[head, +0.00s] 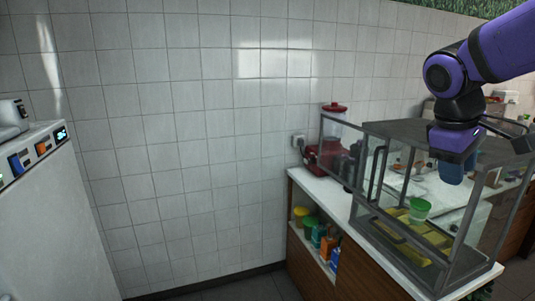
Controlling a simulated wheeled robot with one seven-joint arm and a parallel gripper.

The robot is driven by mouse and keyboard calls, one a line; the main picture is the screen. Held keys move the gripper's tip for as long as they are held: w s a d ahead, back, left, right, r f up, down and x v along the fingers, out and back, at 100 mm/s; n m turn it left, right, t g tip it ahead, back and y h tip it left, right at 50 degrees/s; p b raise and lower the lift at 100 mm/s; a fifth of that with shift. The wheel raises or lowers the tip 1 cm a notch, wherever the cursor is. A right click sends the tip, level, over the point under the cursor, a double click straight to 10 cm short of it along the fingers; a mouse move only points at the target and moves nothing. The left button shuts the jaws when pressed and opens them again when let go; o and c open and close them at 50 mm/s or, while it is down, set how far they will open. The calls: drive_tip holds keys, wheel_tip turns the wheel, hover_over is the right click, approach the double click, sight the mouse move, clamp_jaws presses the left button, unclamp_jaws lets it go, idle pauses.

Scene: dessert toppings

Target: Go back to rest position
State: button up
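My purple and black arm comes in from the upper right. My gripper (453,160) hangs down in front of the glass display case (410,132), near its top edge. A blue piece shows at the gripper's lower end; I cannot tell whether it is part of the gripper or something held. The fingers cannot be made out, so open or shut is unclear. Inside or behind the case's glass, a green cup (419,209) stands above yellow items (430,236).
The case has a dark frame and a glass door (337,150) swung out at left. A red blender (334,125) stands behind it on the white counter (325,195). Colourful containers (318,235) fill a shelf below. A white machine (70,215) stands at left. The floor between is clear.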

drive_tip(key=s+a+m+t+y, duration=0.4)
drive_tip(key=s+m, duration=0.1)
drive_tip(key=s, duration=0.9)
drive_tip(key=shift+s+f+m, duration=0.15)
drive_tip(key=shift+f+m, duration=0.25)
